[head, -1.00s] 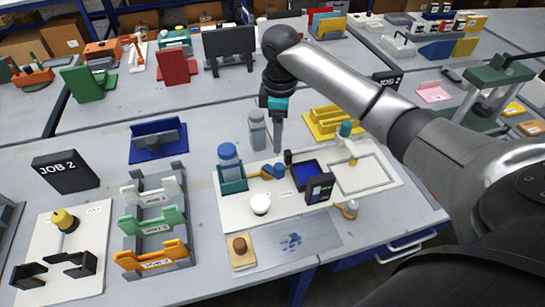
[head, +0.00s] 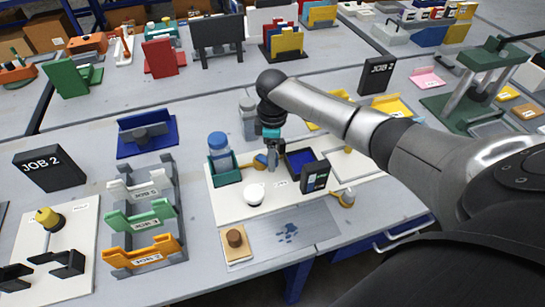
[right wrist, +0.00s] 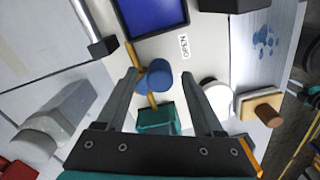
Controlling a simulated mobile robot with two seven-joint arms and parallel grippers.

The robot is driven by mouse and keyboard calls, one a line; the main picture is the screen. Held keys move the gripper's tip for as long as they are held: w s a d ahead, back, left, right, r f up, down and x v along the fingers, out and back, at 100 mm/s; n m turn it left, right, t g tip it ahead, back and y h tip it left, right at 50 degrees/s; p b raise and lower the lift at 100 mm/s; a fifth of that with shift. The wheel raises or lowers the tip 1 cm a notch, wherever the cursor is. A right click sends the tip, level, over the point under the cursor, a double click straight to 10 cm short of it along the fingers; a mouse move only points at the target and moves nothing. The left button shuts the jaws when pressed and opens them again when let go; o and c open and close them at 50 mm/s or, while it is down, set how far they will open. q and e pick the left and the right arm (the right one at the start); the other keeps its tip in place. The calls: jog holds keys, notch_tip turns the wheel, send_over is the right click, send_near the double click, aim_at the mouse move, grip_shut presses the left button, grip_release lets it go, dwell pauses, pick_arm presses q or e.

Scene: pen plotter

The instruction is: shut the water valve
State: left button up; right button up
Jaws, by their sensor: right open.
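The water valve, a blue knob (head: 261,161) on a brass-coloured pipe, sits on the white board (head: 228,206) between the green bottle holder and a blue-screened tray. In the right wrist view the blue knob (right wrist: 162,76) shows between my two fingers, nearer the left one, with an OPEN label (right wrist: 184,44) close by. My right gripper (head: 273,166) is open and points down at the valve, partly hiding it in the head view. It also frames the knob in the right wrist view (right wrist: 160,76). I cannot tell whether a finger touches the knob. My left gripper is not in view.
A blue-capped bottle (head: 217,143) stands in the green holder (head: 224,170) left of the valve. A white round knob (head: 254,194), the blue-screened tray (head: 300,159) and a black display (head: 315,176) are close around. A grey bottle (head: 248,118) stands behind.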

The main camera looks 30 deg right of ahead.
jog(key=shift+f, duration=0.4)
jog(key=shift+c, duration=0.2)
grip_shut()
